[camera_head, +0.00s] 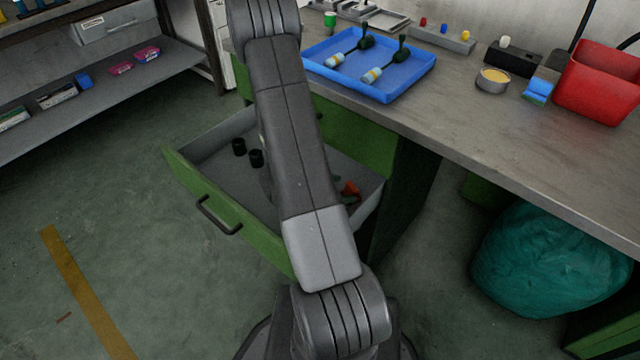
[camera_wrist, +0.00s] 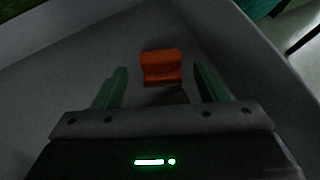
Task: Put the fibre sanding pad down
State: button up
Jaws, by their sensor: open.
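My gripper (camera_wrist: 161,80) shows in the wrist view, its two green fingers apart, pointing down into the grey open drawer (camera_head: 210,176). An orange block with a stepped shape (camera_wrist: 161,66) lies on the drawer floor, just beyond and between the fingertips, apart from both. A small dark wedge-shaped piece (camera_wrist: 172,97) shows nearer, between the fingers and partly hidden by the gripper body. I cannot tell for certain which of these is the fibre sanding pad. Nothing is gripped. In the head view my arm hides the gripper; an orange piece (camera_head: 350,188) shows at the drawer's right.
Two black cylinders (camera_head: 247,153) stand in the drawer's left part. Above is the bench with a blue tray (camera_head: 410,88) holding two tools, a metal tin (camera_head: 493,80) and a red bin (camera_head: 598,85). A teal bag (camera_head: 545,262) sits under the bench. The left floor is clear.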

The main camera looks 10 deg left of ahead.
jog(key=p+v, duration=0.2)
jog(key=v, duration=0.8)
